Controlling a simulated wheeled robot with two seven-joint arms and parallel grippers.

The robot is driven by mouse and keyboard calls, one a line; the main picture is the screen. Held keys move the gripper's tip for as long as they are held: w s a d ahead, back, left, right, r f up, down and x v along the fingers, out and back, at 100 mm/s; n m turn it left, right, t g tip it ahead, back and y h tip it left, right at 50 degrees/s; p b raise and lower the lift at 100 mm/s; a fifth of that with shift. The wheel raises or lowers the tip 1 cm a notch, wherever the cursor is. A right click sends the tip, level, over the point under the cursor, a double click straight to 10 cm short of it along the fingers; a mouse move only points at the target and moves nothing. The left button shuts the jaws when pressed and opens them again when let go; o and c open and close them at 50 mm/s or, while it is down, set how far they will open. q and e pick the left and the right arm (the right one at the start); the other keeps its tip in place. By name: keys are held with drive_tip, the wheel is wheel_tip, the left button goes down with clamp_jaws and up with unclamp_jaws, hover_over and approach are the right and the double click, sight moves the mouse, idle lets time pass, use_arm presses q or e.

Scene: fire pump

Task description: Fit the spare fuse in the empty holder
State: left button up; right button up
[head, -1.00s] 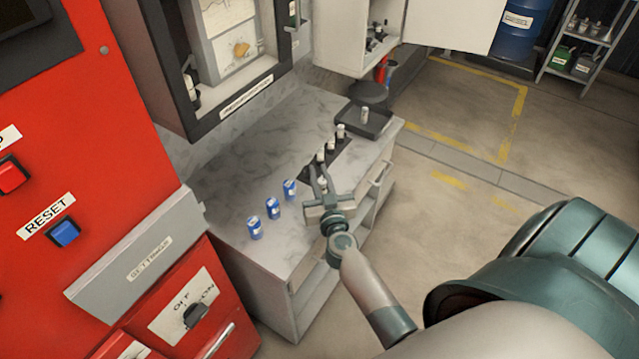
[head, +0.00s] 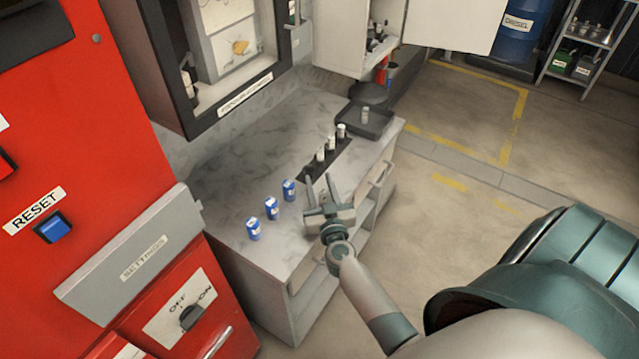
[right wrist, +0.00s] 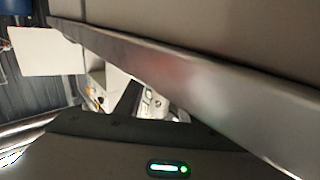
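Three white cylindrical fuses stand upright in a row on a black strip (head: 307,173) on the marble-patterned counter: a near one (head: 320,155), a middle one (head: 331,143) and a far one (head: 341,130). Another white cylinder (head: 365,116) stands in a dark tray (head: 378,126) at the counter's far end. Which one is the spare fuse I cannot tell, and no empty holder can be made out. My right gripper (head: 318,182) is open, with nothing visible between its fingers, on the near side of the strip. The right wrist view is mostly filled by blurred close surfaces. My left gripper is not in view.
Three blue cans (head: 271,208) stand left of my right gripper. A red panel (head: 85,130) and grey settings ledge (head: 130,262) close off the left. An open black-framed cabinet (head: 222,100) hangs above the counter (head: 240,165). Floor is free to the right.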

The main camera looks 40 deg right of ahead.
sight(325, 197)
idle(0.4)
drive_tip(key=shift+f+b, duration=0.1)
drive_tip(key=shift+b, duration=0.4)
drive_tip(key=v, duration=0.6)
drive_tip(key=shift+d, duration=0.25)
drive_tip(key=b+v, duration=0.1)
drive_tip(key=v, duration=1)
drive_tip(key=shift+s, duration=0.35)
drive_tip(key=shift+o, duration=0.5)
drive_tip(key=shift+w+a, duration=0.1)
drive_tip(key=shift+a, duration=0.05)
